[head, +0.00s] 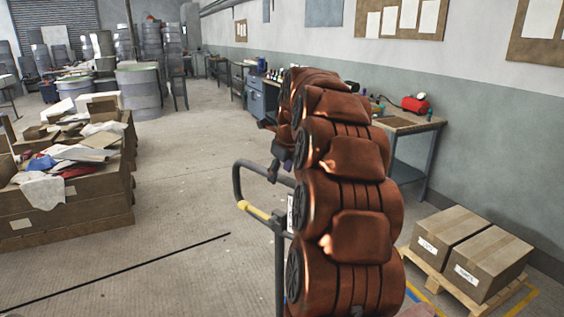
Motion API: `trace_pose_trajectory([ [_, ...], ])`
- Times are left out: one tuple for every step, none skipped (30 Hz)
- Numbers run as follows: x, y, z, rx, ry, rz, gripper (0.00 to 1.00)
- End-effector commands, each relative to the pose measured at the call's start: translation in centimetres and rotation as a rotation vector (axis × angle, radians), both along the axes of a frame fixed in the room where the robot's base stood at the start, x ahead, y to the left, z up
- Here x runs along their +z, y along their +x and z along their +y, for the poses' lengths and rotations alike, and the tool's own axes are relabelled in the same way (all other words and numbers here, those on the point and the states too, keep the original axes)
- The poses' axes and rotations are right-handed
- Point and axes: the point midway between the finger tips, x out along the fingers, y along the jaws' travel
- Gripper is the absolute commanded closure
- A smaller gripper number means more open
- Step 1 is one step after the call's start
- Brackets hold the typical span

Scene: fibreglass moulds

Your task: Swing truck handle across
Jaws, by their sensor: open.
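The truck handle is a dark bent tube (237,184) with a yellow grip section (254,210), standing left of my copper-coloured arm. Its upper bar runs right towards the arm, and a post goes down beside the arm. The rest of the truck is hidden or out of frame. My gripper (274,171) is a small dark shape at the far end of the arm, close to the upper bar in the picture. It is open. Its fingers are small and partly hidden, and I cannot tell whether they touch the bar.
Wooden crates of scrap (75,205) stand at the left, with drums (139,92) behind. A workbench (408,123) lines the right wall. Two cartons (476,247) sit on a pallet at the lower right. The floor (180,190) between crates and handle is clear.

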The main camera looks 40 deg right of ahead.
Motion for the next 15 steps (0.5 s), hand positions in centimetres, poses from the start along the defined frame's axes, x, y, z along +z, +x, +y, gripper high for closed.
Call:
trace_pose_trajectory([
  [-0.6, 0.2, 0.0, 0.002, 0.003, 0.005, 0.43],
  [-1.0, 0.4, -0.1, 0.001, 0.001, 0.002, 0.43],
  [-1.4, 0.7, -0.3, 0.001, 0.0, 0.001, 0.43],
  [-1.7, 0.8, -0.3, 0.001, 0.0, 0.001, 0.43],
  [-2.0, 0.9, -0.4, 0.001, 0.0, 0.001, 0.43],
  [-2.4, 1.1, -0.4, 0.001, 0.0, 0.002, 0.43],
  [-2.7, 1.2, -0.4, 0.001, 0.0, 0.001, 0.43],
  [-2.9, 1.3, -0.5, 0.0, 0.001, 0.001, 0.43],
  [-3.1, 1.3, -0.5, 0.0, 0.0, 0.0, 0.43],
  [-3.2, 1.4, -0.5, 0.0, -0.001, -0.001, 0.43],
  [-3.2, 1.4, -0.6, 0.0, -0.001, -0.001, 0.43],
  [-3.3, 1.5, -0.6, 0.0, -0.002, -0.002, 0.43],
  [-3.3, 1.5, -0.6, 0.001, -0.002, -0.002, 0.43],
  [-3.3, 1.5, -0.6, 0.0, -0.002, -0.002, 0.43],
  [-3.3, 1.5, -0.6, 0.001, -0.002, -0.002, 0.43],
])
